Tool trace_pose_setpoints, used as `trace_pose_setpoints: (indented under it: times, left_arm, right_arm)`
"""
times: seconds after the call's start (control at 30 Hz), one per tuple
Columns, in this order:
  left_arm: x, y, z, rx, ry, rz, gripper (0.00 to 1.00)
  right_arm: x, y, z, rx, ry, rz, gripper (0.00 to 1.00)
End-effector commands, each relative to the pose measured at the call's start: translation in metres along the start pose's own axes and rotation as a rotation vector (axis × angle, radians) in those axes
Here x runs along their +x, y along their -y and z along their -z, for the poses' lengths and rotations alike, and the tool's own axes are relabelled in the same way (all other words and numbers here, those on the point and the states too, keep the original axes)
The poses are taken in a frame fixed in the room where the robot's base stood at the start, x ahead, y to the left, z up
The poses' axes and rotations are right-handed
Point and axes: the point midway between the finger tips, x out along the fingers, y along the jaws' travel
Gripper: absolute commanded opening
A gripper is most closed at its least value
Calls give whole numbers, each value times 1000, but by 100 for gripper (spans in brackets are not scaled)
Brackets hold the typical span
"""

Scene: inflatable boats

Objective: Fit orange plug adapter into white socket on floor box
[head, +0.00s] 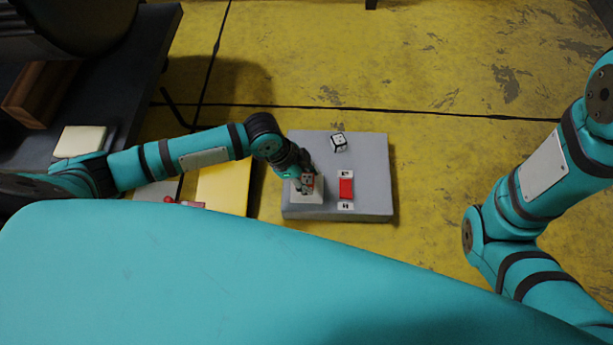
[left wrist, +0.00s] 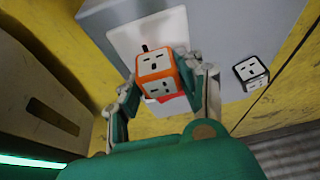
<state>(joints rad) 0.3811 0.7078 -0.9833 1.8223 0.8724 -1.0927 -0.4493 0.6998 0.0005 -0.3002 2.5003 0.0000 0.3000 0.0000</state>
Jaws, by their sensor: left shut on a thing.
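The orange plug adapter (left wrist: 157,74), a small cube with white socket faces, sits between the fingers of my left gripper (left wrist: 164,80). That gripper is shut on it. A dark prong shows at the adapter's far edge, against the white socket plate (left wrist: 125,38) on the floor box. In the head view my left gripper (head: 305,181) is over the white socket (head: 311,197) at the box's left front. The grey floor box (head: 375,183) lies on the yellow floor. The adapter hides part of the socket; I cannot tell whether they touch. My right gripper is out of view.
A black-and-white cube (head: 338,142) is at the back of the box. A red piece (head: 346,188) with white ends lies right of the socket. A yellow panel (head: 223,185) lies left of the box. Open yellow floor (head: 470,75) lies behind it.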

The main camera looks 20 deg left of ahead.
Motion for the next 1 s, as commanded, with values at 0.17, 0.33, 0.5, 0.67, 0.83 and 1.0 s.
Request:
trace_pose_setpoints:
  times: [0.17, 0.33, 0.5, 0.67, 0.83, 1.0]
  left_arm:
    - [1, 0, 0, 0, 0, 0, 10]
    - [4, 0, -1, -1, -1, 0, 10]
    - [7, 0, -3, -1, 0, 0, 10]
    - [10, 0, -4, -1, 1, 0, 10]
    - [10, 0, -5, -1, 0, 0, 51]
    - [10, 0, -4, 0, 0, 0, 65]
  right_arm:
    - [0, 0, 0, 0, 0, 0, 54]
    - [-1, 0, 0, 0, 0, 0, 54]
    - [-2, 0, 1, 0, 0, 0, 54]
    - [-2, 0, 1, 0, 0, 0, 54]
    - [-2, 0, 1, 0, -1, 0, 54]
    - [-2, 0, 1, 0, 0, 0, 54]
